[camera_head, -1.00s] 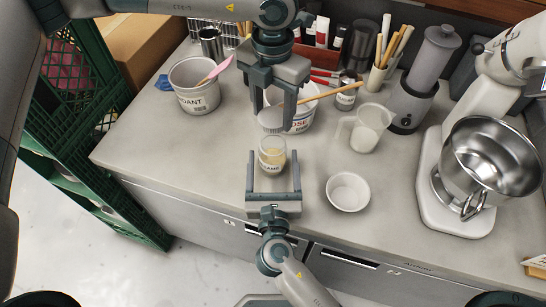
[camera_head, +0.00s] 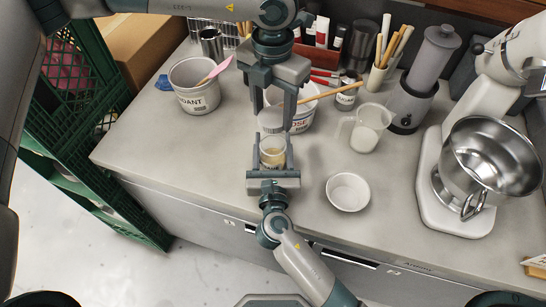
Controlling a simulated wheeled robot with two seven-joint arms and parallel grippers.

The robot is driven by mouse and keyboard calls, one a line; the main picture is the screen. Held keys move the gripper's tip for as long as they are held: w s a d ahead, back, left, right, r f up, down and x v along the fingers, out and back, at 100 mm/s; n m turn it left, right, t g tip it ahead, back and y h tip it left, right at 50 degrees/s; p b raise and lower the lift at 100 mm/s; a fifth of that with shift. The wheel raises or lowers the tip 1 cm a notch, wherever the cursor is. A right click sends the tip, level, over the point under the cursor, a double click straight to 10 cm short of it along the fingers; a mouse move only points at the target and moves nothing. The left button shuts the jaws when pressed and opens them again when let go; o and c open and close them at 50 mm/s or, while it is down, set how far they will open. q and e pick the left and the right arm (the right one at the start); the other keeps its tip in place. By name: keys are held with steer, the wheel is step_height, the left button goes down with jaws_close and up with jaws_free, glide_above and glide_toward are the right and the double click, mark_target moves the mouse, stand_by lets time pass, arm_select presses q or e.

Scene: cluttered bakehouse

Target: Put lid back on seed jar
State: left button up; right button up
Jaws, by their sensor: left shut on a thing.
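The seed jar (camera_head: 273,158) is a small clear glass with pale contents and a label. It stands upright near the counter's front edge. My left gripper (camera_head: 271,118) comes down from above, shut on the round greyish lid (camera_head: 270,121). My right gripper (camera_head: 271,150) reaches in from the front, one finger on each side of the jar. Its fingers are close to the glass, but I cannot tell whether they press on it.
A white bowl (camera_head: 348,192) and a clear measuring cup (camera_head: 365,128) stand right of the jar. Behind the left gripper is a white tub (camera_head: 303,118) with a wooden utensil. A grey tub (camera_head: 194,88) is at left, a mixer (camera_head: 453,200) at right. The counter's front left is clear.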

steer(key=c, duration=0.6)
arm_select(q)
glide_above(273, 135)
steer(key=s, duration=0.3)
steer(key=shift+w+f, duration=0.15)
steer(key=shift+f, duration=2.35)
arm_select(e)
steer(key=shift+o, duration=0.2)
arm_select(q)
steer(key=shift+f, duration=0.9)
steer(key=shift+f, duration=0.6)
arm_select(e)
steer(key=shift+f, duration=0.1)
